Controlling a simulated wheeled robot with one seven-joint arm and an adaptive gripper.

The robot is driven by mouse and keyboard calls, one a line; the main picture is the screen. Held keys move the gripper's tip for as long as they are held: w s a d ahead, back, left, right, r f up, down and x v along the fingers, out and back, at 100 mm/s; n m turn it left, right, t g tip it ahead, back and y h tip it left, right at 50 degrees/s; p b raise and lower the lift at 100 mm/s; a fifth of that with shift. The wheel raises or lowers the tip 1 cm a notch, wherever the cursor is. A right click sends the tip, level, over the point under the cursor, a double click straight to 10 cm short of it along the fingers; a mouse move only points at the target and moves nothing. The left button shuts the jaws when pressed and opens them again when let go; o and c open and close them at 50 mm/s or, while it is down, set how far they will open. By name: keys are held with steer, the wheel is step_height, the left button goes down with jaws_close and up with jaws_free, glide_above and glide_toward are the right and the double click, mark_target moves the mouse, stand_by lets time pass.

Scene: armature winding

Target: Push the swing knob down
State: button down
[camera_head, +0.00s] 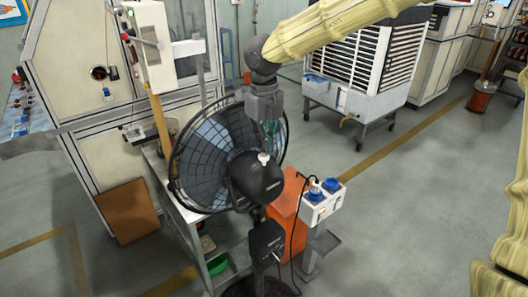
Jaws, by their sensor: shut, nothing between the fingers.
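A black pedestal fan stands in the middle, its round grille (205,150) facing away to the left and its motor housing (258,180) towards me. The swing knob (263,158) is a small pale knob on top of the motor housing and appears raised. My gripper (268,132) points down from the end of my arm, just above the knob in the picture. It is shut and empty. A gap seems to show between its fingertips and the knob, but the exact distance cannot be told. The fingertips are dark and hard to make out against the grille.
A white socket box (325,203) with blue sockets stands right of the fan, beside an orange bin (288,205). A metal bench (180,205) is to the left. A white air cooler (350,75) stands behind.

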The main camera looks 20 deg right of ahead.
mark_target(264, 154)
step_height(264, 154, up, 7)
steer(key=p, duration=0.6)
stand_by(0.3)
stand_by(0.4)
